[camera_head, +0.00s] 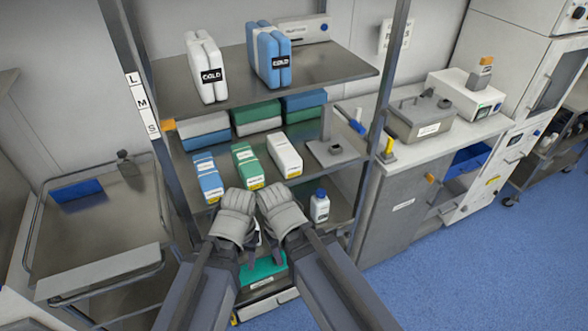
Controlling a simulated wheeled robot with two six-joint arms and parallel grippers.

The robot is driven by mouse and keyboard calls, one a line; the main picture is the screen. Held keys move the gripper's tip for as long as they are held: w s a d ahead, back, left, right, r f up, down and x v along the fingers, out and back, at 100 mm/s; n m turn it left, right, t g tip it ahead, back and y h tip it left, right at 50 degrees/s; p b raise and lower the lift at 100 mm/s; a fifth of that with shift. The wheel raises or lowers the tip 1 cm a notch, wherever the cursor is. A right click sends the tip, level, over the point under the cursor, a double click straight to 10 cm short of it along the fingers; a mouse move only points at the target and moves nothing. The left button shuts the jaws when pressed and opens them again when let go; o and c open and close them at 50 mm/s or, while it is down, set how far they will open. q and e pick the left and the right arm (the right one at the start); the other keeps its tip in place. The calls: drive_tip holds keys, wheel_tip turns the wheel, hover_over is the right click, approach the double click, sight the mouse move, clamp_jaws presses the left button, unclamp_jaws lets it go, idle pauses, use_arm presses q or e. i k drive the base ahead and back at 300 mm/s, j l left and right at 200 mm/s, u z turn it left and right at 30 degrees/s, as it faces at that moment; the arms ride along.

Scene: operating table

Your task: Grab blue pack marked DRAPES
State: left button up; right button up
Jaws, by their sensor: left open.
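A blue pack (207,178) with a white band stands at the left of the middle shelf; its small label is too small to read. A larger blue pack (268,57), labelled COLD, stands on the top shelf. My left gripper (237,212) is open, in front of the shelves, below and right of the smaller blue pack and apart from it. My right gripper (281,210) is close beside it on the right; its jaw state does not show clearly. Both hide part of the lower shelf.
A green pack (247,166) and a white pack (284,155) stand right of the blue one. A white COLD pack (206,68) is above. A white bottle (320,206) stands lower right. A rack post (379,120) rises at right; a metal cart (105,262) is at left.

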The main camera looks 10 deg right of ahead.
sight(212, 186)
drive_tip(key=k+l, duration=0.1)
drive_tip(key=l, duration=0.25)
drive_tip(key=k+l, duration=0.15)
drive_tip(key=l, duration=0.2)
drive_tip(key=k+l, duration=0.1)
drive_tip(key=l, duration=0.25)
drive_tip(key=k+l, duration=0.15)
drive_tip(key=l, duration=0.2)
drive_tip(key=k+l, duration=0.1)
drive_tip(key=l, duration=0.25)
